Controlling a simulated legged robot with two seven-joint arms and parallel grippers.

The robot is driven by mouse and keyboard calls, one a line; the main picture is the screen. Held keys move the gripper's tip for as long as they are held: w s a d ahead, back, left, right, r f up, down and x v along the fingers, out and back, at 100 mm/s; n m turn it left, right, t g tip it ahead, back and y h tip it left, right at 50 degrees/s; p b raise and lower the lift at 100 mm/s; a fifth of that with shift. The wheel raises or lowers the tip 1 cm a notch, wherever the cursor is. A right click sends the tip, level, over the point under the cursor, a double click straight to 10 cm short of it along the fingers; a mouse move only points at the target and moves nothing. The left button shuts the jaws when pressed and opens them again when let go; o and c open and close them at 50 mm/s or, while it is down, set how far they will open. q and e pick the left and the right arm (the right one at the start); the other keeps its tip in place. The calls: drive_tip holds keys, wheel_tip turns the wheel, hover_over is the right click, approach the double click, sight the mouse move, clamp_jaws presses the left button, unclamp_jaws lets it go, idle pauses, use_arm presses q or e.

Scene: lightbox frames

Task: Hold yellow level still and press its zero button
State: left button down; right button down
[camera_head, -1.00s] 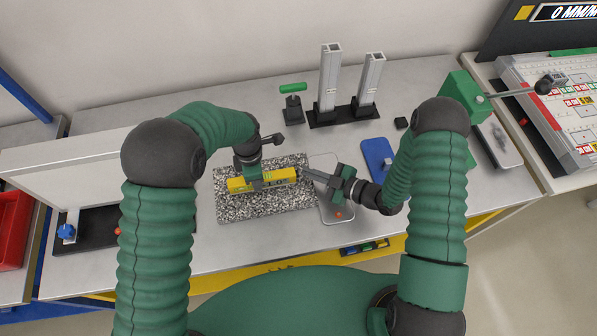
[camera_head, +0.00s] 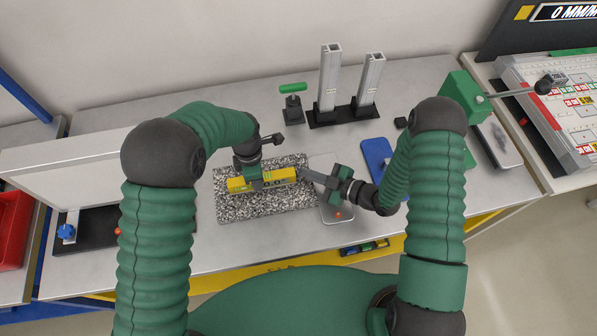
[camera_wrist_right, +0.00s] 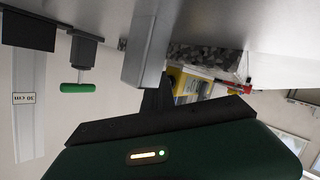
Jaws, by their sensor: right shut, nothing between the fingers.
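The yellow level (camera_head: 281,176) lies on a speckled granite plate (camera_head: 235,207). My left gripper (camera_head: 257,183) comes down over its left-middle part, and its jaws look closed around the body. My right gripper (camera_head: 302,173) is shut and empty, with its fingertips at or just beside the level's right end. Whether they touch cannot be told. In the right wrist view, the grey fingers (camera_wrist_right: 148,45) stand before the level (camera_wrist_right: 190,84), hiding part of it. The zero button is not clearly visible.
A grey tray (camera_head: 334,215) lies under my right gripper. A blue slab (camera_head: 378,156) is to its right. Two metal posts (camera_head: 329,80) on a black base and a green-handled tool (camera_head: 293,104) stand behind. The bench between them and the plate is mostly clear.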

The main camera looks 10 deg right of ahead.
drive_tip(key=shift+d, duration=0.85)
drive_tip(key=shift+d, duration=2.5)
use_arm(q)
drive_tip(key=c, duration=1)
unclamp_jaws()
